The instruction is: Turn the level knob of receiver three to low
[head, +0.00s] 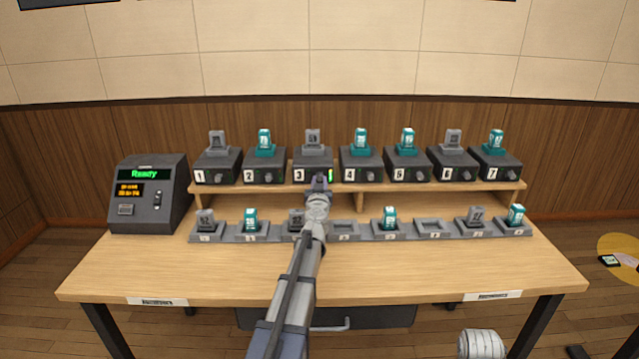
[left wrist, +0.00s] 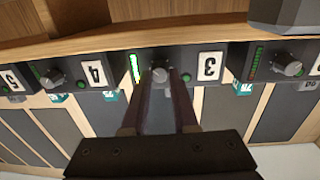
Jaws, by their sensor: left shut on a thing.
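Receiver three (head: 313,158) is a dark box on the raised shelf, with a white "3" label and a green lit level meter on its front. My left gripper (head: 319,183) reaches up to its front face and covers its knob in the head view. In the left wrist view, where the labels show upside down, the grey level knob (left wrist: 160,73) sits between the "3" label (left wrist: 209,66) and the green meter (left wrist: 135,68). The fingers of my left gripper (left wrist: 161,84) are shut on this knob. The knob's pointer direction is hidden by the fingers.
Receivers two (head: 264,165) and four (head: 361,164) stand close on either side. A row of grey charging slots (head: 343,230) with several packs lies below the shelf. A console (head: 150,195) reading "Ready" stands at left. The table front (head: 430,270) is clear.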

